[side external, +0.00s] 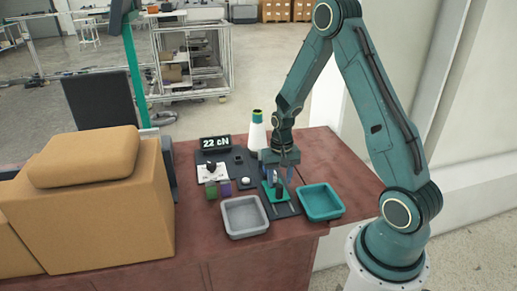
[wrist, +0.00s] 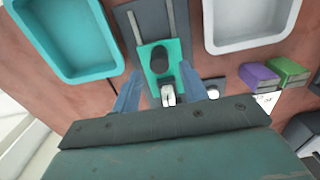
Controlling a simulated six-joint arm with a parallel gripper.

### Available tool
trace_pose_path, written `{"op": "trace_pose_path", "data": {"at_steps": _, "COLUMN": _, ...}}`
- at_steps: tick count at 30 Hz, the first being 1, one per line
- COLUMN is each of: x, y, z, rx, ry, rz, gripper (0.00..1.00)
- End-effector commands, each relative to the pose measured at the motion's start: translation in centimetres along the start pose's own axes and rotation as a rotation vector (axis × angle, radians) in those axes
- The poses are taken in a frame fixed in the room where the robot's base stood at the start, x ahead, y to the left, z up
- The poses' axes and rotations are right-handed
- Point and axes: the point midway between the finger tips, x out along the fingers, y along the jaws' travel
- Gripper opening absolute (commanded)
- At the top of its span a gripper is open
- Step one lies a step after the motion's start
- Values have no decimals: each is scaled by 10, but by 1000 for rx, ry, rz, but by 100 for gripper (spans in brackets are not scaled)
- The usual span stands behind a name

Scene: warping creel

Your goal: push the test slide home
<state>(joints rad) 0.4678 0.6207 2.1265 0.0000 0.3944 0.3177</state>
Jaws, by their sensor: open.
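The test slide is a green plate (wrist: 175,50) with a round black knob (wrist: 159,60), set on a dark base with two pale rails (wrist: 170,18). It also shows in the side external view (side external: 267,190), partly behind the dark knob. My gripper (wrist: 161,88) is open, with one blue finger on each side of the slide's near end. A small white and metal part (wrist: 168,96) shows between the fingers. In the side external view my gripper (side external: 278,173) is low over the far end of the base. I cannot tell whether a finger touches the slide.
A teal tray (side external: 342,212) and a grey tray (side external: 229,219) flank the slide base closely. Purple (side external: 225,188) and green (side external: 211,191) blocks stand left of it. A yarn cone (side external: 255,130) and a "22 cN" display (side external: 215,143) stand behind. A tan box (side external: 105,215) blocks the left.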

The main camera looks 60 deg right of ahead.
Motion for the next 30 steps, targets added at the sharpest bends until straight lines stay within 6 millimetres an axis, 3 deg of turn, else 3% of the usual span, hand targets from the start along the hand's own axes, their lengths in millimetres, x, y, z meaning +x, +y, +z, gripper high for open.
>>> {"op": "trace_pose_path", "data": {"at_steps": 15, "x": -42, "y": 0, "z": -1, "rx": 0, "ry": 2, "rz": -1, "gripper": 44}}
{"op": "trace_pose_path", "data": {"at_steps": 30, "x": -47, "y": 0, "z": 0, "rx": 0, "ry": 1, "rz": 0, "gripper": 44}}
